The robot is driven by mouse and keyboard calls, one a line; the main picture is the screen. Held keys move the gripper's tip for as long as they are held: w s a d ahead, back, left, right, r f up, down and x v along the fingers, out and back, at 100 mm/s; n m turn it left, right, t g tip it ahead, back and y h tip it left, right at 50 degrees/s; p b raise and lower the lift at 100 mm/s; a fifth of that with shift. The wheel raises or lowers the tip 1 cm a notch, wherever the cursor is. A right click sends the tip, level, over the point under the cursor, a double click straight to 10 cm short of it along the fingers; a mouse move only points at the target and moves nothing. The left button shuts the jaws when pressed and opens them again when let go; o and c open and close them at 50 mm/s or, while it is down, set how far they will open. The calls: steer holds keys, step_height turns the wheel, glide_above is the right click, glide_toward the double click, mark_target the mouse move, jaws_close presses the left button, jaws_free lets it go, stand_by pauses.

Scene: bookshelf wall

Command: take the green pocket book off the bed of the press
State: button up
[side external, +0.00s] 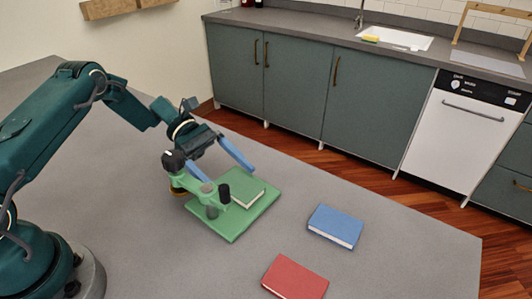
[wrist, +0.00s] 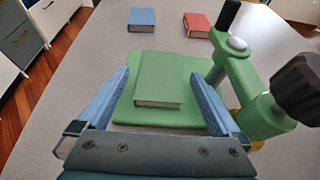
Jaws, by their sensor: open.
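The green pocket book (wrist: 160,75) lies flat on the green bed of the press (wrist: 125,116). The book also shows in the side view (side external: 246,191), partly hidden behind the press frame. The press's green arm (wrist: 240,75) with its dark knob (wrist: 298,87) rises on the right in the wrist view. My gripper (wrist: 163,80) is open, with one blue finger on each side of the book. The fingers look apart from the book, with a gap on both sides. In the side view my gripper (side external: 222,163) is over the bed; its near finger is partly behind the press.
A blue book (side external: 336,226) and a red book (side external: 295,277) lie on the grey table (side external: 400,262), to the right of and in front of the press. The press frame stands close beside my right finger in the wrist view. The table between press and books is clear.

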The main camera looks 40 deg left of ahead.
steer(key=shift+x, duration=0.9)
steer(key=c, duration=1.4)
steer(key=shift+o, duration=0.2)
steer(key=shift+r, duration=0.1)
